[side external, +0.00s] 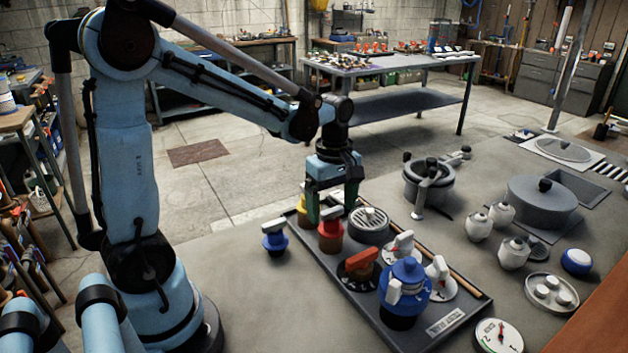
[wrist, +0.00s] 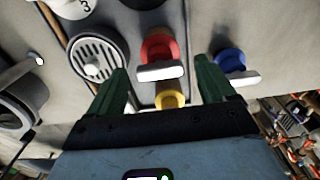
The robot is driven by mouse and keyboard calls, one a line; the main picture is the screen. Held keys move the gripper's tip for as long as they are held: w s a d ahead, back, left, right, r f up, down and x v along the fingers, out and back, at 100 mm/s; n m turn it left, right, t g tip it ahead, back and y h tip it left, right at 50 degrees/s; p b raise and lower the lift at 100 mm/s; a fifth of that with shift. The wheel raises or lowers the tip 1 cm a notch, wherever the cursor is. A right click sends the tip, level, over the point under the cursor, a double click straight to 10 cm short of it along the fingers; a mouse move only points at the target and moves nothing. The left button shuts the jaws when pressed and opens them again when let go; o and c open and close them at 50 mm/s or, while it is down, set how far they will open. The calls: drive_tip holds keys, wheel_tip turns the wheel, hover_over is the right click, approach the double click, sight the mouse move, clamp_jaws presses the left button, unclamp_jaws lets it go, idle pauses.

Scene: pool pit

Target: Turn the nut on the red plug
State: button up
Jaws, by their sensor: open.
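The red plug (side external: 330,238) stands upright at the far left part of the dark tray, with a pale bar-shaped nut (side external: 331,213) on top. In the wrist view the red plug (wrist: 158,48) and its pale nut (wrist: 161,73) sit between my fingers, with a gap on each side. My gripper (side external: 333,208) points down over the plug with its green fingers open and empty. In the wrist view my gripper (wrist: 162,68) shows both fingers spread. I cannot tell whether the fingertips reach down to the nut's height.
A yellow plug (wrist: 172,96) stands close to the red one, and a blue plug (side external: 275,240) stands off the tray (side external: 448,318). A round grille (side external: 369,222) is close on the right. Dials and a large blue valve (side external: 405,285) fill the tray's front.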

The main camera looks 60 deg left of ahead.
drive_tip(key=c, duration=1.1)
drive_tip(key=shift+m, duration=0.3)
